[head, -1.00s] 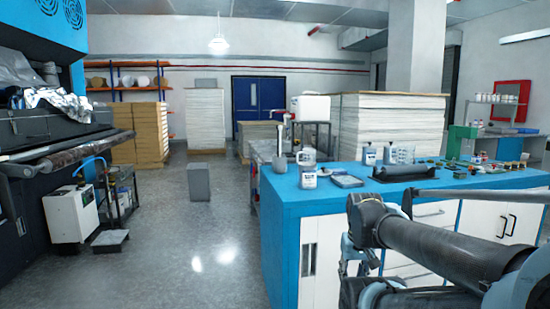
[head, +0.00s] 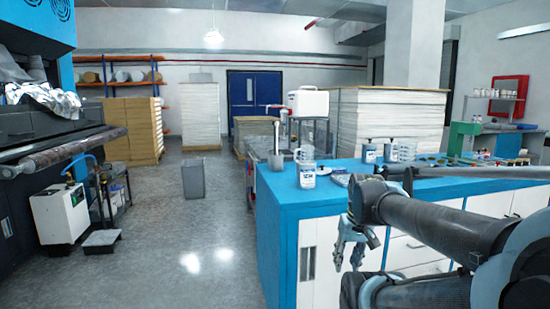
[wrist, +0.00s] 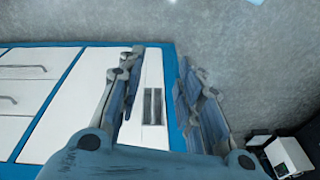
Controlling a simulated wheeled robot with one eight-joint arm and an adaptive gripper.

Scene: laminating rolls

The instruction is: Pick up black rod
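A dark cylinder, apparently the black rod (head: 393,173), lies on the blue countertop (head: 285,187) in the head view. My arm hides most of it. My gripper (head: 348,266) hangs below countertop height, in front of the white cabinet doors, with its fingers pointing down. In the wrist view my gripper (wrist: 160,62) has its fingers apart, with nothing between them. The black rod does not show in the wrist view.
Bottles (head: 307,170) and jugs stand on the countertop. A grey bin (head: 193,178) stands on open floor to the left. A machine with a long dark roller (head: 62,152) is at far left, with a white unit (head: 60,215) below it.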

